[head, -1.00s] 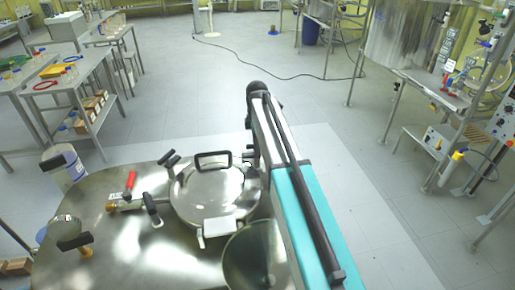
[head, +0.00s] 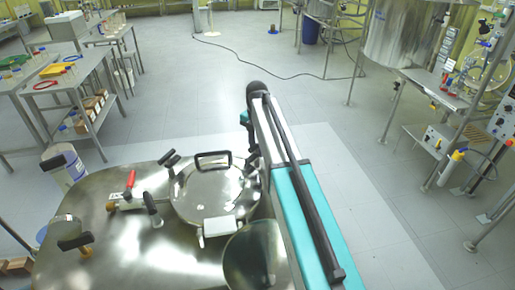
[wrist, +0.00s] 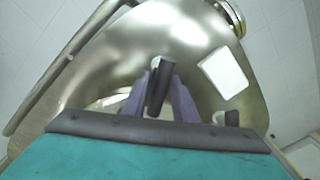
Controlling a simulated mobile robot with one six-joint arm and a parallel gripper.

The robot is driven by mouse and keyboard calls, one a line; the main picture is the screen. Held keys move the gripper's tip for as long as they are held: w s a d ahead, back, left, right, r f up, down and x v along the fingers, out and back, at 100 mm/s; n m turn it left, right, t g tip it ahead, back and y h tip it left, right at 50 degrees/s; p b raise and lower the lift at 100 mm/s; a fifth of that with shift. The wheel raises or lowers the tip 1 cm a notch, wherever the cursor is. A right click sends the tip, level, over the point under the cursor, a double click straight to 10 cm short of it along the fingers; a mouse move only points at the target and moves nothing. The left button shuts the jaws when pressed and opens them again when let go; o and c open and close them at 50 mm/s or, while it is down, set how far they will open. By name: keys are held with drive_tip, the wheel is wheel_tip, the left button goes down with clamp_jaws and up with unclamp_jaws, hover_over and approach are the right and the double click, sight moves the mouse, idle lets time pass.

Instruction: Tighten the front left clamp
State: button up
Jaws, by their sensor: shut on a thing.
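A steel reactor top (head: 120,235) fills the lower left of the head view. Its round lid (head: 205,190) has a black handle bar on top. Black clamp handles stand around the lid, one at its left (head: 152,205) and another at its upper left (head: 172,159). In the wrist view my gripper (wrist: 160,88) has its two purple-grey fingers either side of a black clamp handle (wrist: 158,90), shut on it. Which clamp this is I cannot tell for sure. My fingers are hidden behind my arm in the head view.
A red-handled valve (head: 129,185) sits left of the lid. A white block (head: 219,225) is at the lid's near edge and also shows in the wrist view (wrist: 224,72). Tables stand at the left, a steel frame at the right.

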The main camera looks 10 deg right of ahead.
sight(257, 144)
drive_tip(key=shift+n, duration=0.3)
drive_tip(key=o, duration=0.7)
drive_tip(key=shift+r, duration=0.1)
drive_tip(key=shift+r+b, duration=1.55)
drive_tip(key=shift+r, duration=5.3)
drive_tip(key=shift+s, duration=0.1)
